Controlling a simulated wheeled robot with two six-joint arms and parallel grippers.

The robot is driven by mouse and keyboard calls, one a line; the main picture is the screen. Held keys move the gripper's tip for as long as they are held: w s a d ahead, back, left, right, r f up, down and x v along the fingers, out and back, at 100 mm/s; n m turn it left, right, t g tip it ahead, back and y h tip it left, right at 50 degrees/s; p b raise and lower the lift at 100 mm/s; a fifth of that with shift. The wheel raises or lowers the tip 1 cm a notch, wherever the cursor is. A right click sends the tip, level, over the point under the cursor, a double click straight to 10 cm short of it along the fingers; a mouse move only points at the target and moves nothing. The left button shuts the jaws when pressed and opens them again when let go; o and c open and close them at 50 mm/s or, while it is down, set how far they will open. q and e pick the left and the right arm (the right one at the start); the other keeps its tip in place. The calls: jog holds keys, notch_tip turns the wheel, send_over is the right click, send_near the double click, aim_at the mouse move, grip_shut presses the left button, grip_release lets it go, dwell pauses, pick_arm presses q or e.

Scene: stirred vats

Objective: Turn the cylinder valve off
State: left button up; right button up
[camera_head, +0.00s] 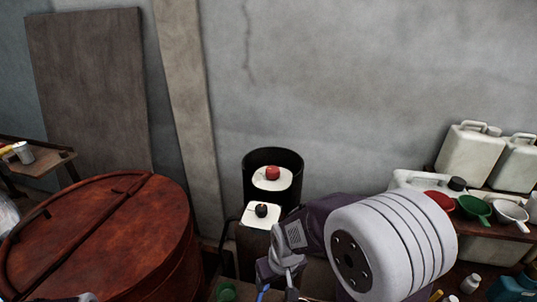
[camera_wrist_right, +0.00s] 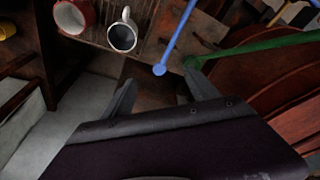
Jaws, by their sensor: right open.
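A round red knob (camera_head: 272,173) sits on a white square top inside a black drum-like housing, in the middle of the head view. A round black knob (camera_head: 261,210) sits on a second white top (camera_head: 263,221) just in front of it. I cannot tell for sure which is the cylinder valve. My right gripper (camera_head: 277,285) is open, below and in front of the black knob in the picture, apart from both knobs. In the right wrist view, nothing is between its fingers (camera_wrist_right: 163,95), and neither knob shows. My left gripper is not in view.
A large rust-red vat (camera_head: 110,225) with a lid stands at left. White jugs (camera_head: 468,153), a green scoop (camera_head: 475,207) and a red bowl (camera_head: 438,201) stand at right. The right wrist view shows a blue rod (camera_wrist_right: 175,38), a green rod (camera_wrist_right: 260,44) and a mug (camera_wrist_right: 122,36).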

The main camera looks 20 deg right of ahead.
jog(key=w+d+r+t+p, duration=0.1)
jog(key=w+d+r+p, duration=0.1)
jog(key=w+r+p, duration=0.35)
jog(key=t+h, duration=0.1)
jog(key=t, duration=0.4)
send_near(273, 169)
jog(key=f, duration=0.1)
jog(key=x, duration=0.5)
jog(key=p+x, duration=0.1)
jog(key=x, duration=0.3)
jog(key=shift+w, duration=0.55)
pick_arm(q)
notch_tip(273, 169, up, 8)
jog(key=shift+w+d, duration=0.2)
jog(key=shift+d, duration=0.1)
pick_arm(e)
jog(key=shift+s, duration=0.1)
